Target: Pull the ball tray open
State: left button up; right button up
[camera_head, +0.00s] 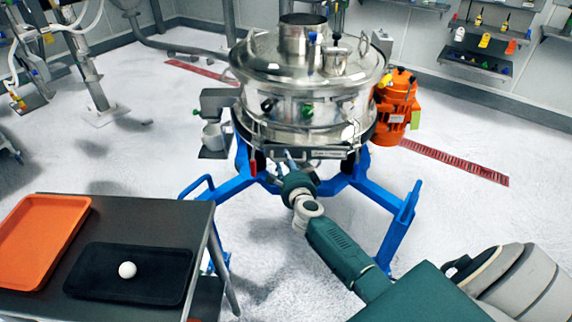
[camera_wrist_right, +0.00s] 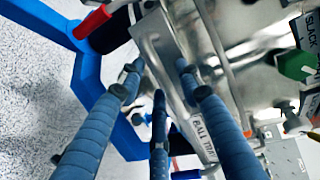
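The ball tray (camera_head: 322,154) is a flat steel front at the lower front of the steel sifter (camera_head: 305,90). In the right wrist view the tray front (camera_wrist_right: 160,45) runs diagonally and carries a label (camera_wrist_right: 204,140) that reads "BALL TRAY". My right gripper (camera_head: 284,160) is just in front of the tray. In the wrist view its blue fingers (camera_wrist_right: 157,85) are spread apart, with the tray front between or just behind their tips. I cannot tell whether they touch it. My left gripper is not in view.
Blue stand legs (camera_head: 398,238) flank my right arm. A red-handled part (camera_head: 253,167) hangs left of the gripper. An orange motor (camera_head: 397,105) sits at the sifter's right. A dark table at lower left holds an orange tray (camera_head: 35,240) and a black tray (camera_head: 90,285) with a white ball (camera_head: 127,270).

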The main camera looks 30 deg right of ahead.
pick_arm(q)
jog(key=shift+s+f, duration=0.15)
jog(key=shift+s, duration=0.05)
pick_arm(e)
jog(key=shift+w+d+f, duration=0.1)
jog(key=shift+w+d, duration=0.1)
jog(key=shift+w, duration=0.25)
jog(key=shift+c, duration=0.5)
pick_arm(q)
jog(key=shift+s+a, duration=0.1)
pick_arm(e)
grip_shut()
jog(key=shift+s, duration=0.1)
jog(key=shift+s+a+p, duration=0.35)
jog(key=shift+s+a, duration=0.05)
pick_arm(q)
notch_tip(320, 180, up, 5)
jog(key=p, duration=0.4)
pick_arm(e)
jog(key=s+a, duration=0.6)
jog(key=s, duration=0.3)
jog(key=s+a, duration=0.6)
jog(key=s, duration=0.2)
jog(key=shift+s+a, duration=0.25)
jog(key=shift+s, duration=0.1)
